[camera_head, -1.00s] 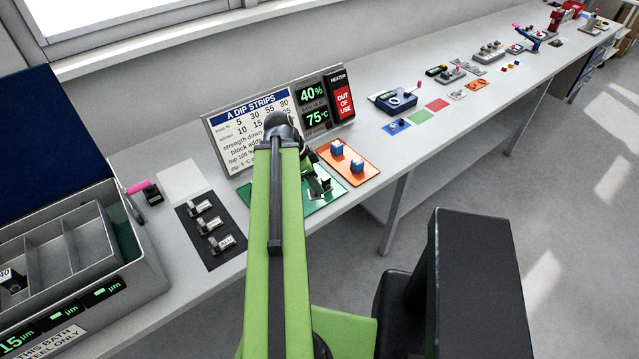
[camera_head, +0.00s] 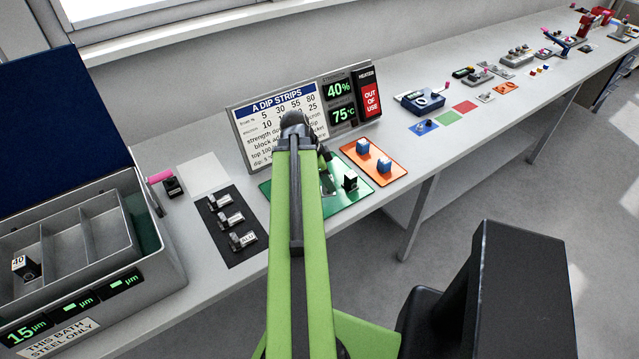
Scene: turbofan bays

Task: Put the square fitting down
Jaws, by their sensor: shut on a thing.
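My gripper (camera_head: 327,180) is only partly in view, behind the green arm and low over the green mat (camera_head: 346,200). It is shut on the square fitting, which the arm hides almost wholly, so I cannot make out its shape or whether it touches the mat. A small dark block with a pale top (camera_head: 350,181) stands on the green mat, just right of my gripper and apart from it.
An orange tray (camera_head: 390,172) with two blue blocks lies right of the green mat. A dark mat (camera_head: 229,247) with several metal pieces lies left. The sign board (camera_head: 262,150) stands behind. A grey compartment bath (camera_head: 160,262) is at far left.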

